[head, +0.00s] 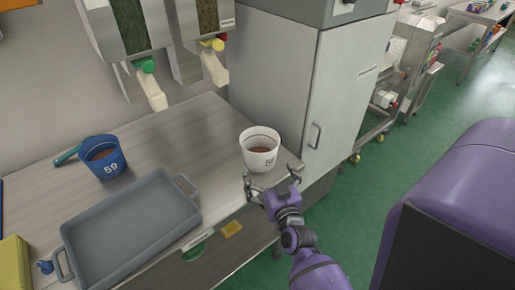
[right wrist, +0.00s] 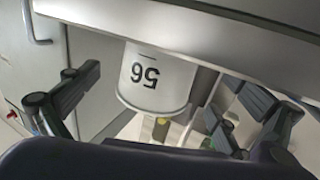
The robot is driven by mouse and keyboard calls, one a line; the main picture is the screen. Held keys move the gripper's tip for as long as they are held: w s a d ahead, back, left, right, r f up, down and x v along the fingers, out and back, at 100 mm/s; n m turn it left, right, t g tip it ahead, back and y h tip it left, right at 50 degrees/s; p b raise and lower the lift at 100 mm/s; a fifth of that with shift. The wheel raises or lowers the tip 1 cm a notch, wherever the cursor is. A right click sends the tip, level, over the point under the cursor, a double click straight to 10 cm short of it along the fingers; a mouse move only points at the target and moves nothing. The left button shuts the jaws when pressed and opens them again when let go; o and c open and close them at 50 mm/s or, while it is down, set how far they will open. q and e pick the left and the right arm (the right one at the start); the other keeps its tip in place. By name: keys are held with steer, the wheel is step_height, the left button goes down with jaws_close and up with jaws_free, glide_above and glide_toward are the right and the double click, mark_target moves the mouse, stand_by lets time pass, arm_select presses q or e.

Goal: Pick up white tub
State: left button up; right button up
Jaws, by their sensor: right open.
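The white tub (head: 259,149) stands upright on the metal table near its right end and has reddish-brown contents. In the right wrist view the tub (right wrist: 157,80) appears upside down with the number 56 on its side, between and beyond the two fingers. My right gripper (head: 272,181) is open and empty, just in front of the tub at the table's front edge. It also shows in the right wrist view (right wrist: 148,105), with its fingers spread wide. I cannot tell whether a finger touches the tub. My left gripper is not in view.
A grey tray (head: 128,226) and a blue tub (head: 103,158) marked 59 stand on the table (head: 195,130) to the left. Dispensers (head: 150,90) hang above the back. A grey cabinet (head: 345,95) stands close behind the white tub. A yellow object (head: 14,262) is at lower left.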

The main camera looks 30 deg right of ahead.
mark_target(259, 144)
steer(key=shift+w+d+r, duration=0.1)
steer(key=shift+w, duration=0.35)
steer(key=shift+w+d+r, duration=0.1)
steer(key=shift+w, duration=0.3)
steer(key=x, duration=0.5)
steer(key=shift+w+d+p, duration=0.1)
steer(key=shift+w+p, duration=0.05)
steer(key=shift+p, duration=0.2)
steer(key=shift+c, duration=0.5)
steer(key=c, duration=1)
steer(key=shift+r, duration=0.1)
